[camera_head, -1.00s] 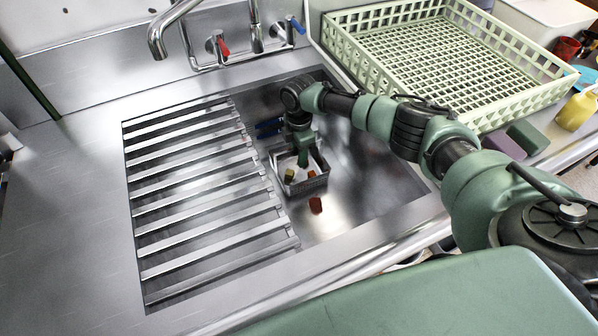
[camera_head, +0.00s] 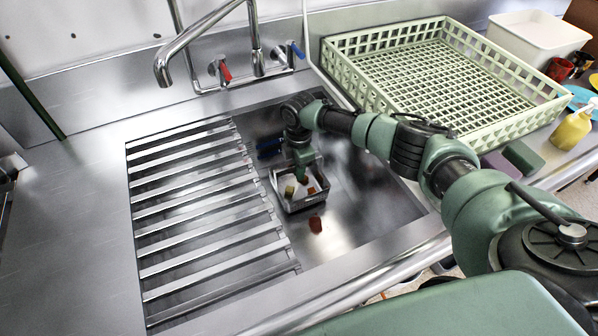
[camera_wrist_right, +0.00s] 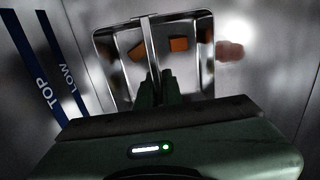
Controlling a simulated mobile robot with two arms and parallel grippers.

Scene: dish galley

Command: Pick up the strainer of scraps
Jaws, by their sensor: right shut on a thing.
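My right gripper (camera_head: 301,175) reaches down from above over the strainer. In the right wrist view its fingers (camera_wrist_right: 157,88) are shut on the handle. Whether the strainer touches the sink floor I cannot tell. My left gripper is not in view.
A slatted drain rack (camera_head: 205,215) fills the sink's left part. A blue strip (camera_wrist_right: 35,70) with lettering lies beside the strainer. A tap (camera_head: 205,42) stands behind. A pale green dish rack (camera_head: 440,85) and a yellow bottle (camera_head: 572,128) are at right. A reddish patch (camera_head: 315,224) shows beside the strainer.

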